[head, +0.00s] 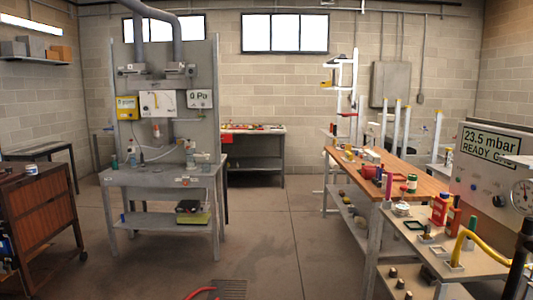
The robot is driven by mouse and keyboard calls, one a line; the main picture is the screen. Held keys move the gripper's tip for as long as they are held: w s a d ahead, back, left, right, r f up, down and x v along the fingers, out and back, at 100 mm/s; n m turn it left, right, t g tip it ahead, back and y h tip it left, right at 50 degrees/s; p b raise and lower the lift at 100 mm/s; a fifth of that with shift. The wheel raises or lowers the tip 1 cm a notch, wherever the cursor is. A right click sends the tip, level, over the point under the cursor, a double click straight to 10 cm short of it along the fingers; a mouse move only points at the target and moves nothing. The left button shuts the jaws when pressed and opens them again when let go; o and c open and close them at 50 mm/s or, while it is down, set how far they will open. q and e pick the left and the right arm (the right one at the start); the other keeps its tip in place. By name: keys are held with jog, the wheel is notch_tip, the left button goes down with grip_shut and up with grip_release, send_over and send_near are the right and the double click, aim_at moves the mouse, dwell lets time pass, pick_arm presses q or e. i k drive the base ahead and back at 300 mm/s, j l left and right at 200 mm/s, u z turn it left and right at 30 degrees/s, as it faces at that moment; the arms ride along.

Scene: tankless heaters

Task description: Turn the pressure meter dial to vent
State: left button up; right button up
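A grey panel with a display (490,143) reading "23.5 mbar" and "READY" stands at the right edge. No dial setting can be read there. Neither of my grippers is in view.
The left bench (160,175) holds bottles and small parts. A wooden-top bench (390,170) and a nearer grey bench (420,240) with a yellow hose (462,240) line the right. A brown cabinet (38,210) stands left. The middle floor is open, with a grate (230,289) in front.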

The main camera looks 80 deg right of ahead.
aim_at(498, 201)
jog(key=z, duration=4.1)
